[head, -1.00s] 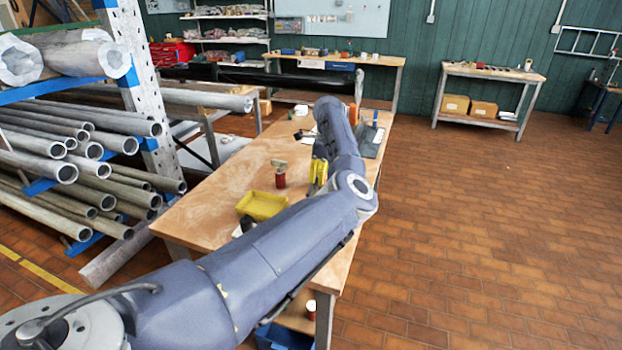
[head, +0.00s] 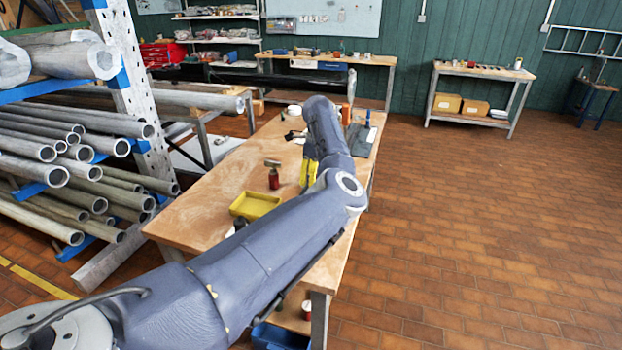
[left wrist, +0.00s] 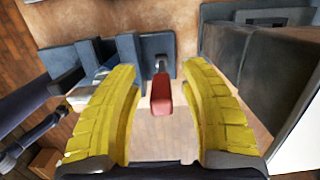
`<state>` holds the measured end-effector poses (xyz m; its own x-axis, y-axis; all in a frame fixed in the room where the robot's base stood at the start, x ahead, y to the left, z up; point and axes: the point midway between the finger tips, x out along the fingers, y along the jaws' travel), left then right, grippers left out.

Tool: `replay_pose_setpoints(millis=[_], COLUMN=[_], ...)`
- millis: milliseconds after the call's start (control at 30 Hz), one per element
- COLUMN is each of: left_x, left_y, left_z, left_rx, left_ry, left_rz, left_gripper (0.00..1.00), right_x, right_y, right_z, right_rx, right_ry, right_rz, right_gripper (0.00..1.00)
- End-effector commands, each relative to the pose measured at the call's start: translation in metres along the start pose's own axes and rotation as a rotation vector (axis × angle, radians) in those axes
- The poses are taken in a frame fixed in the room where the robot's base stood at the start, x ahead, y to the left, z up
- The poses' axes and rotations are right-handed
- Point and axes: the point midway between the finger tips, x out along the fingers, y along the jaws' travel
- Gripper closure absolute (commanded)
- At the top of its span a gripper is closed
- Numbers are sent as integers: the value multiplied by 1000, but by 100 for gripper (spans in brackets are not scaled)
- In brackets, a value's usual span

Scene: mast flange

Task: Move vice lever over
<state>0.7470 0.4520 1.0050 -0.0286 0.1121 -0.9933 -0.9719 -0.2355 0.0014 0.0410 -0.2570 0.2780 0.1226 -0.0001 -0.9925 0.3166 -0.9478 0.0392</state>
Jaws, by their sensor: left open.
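In the left wrist view a red-gripped lever (left wrist: 161,94) stands out from a blue-grey metal mount (left wrist: 146,58) on the bench. My left gripper (left wrist: 163,112) has two yellow ribbed fingers, spread apart on either side of the red grip, with a gap visible on both sides. In the head view the yellow fingers of my left gripper (head: 308,173) show low beside my forearm, over the wooden bench (head: 205,205). The lever is hidden behind my arm there. My right gripper is in neither view.
A dark grey block (left wrist: 262,70) stands right of the fingers in the wrist view. A pipe rack (head: 130,75) is at the left. Floor at the right is clear.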

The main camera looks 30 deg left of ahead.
Motion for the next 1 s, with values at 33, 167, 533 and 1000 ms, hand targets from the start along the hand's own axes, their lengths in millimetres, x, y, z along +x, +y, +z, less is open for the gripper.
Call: replay_pose_setpoints(millis=[33, 167, 533, 1000], left_x=[-1, -8, -67, -117], left_y=[0, -1, -1, 0], left_z=[0, 0, 0, 0], left_rx=[0, 0, 0, -1], left_ry=[0, 0, 1, 0], left_rz=[-1, -2, -3, 0], left_gripper=[56, 56, 56, 56], right_x=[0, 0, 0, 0], right_y=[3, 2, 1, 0], right_z=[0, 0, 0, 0], right_rx=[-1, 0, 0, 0], right_ry=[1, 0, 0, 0], right_rz=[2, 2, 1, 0], right_gripper=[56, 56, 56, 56])
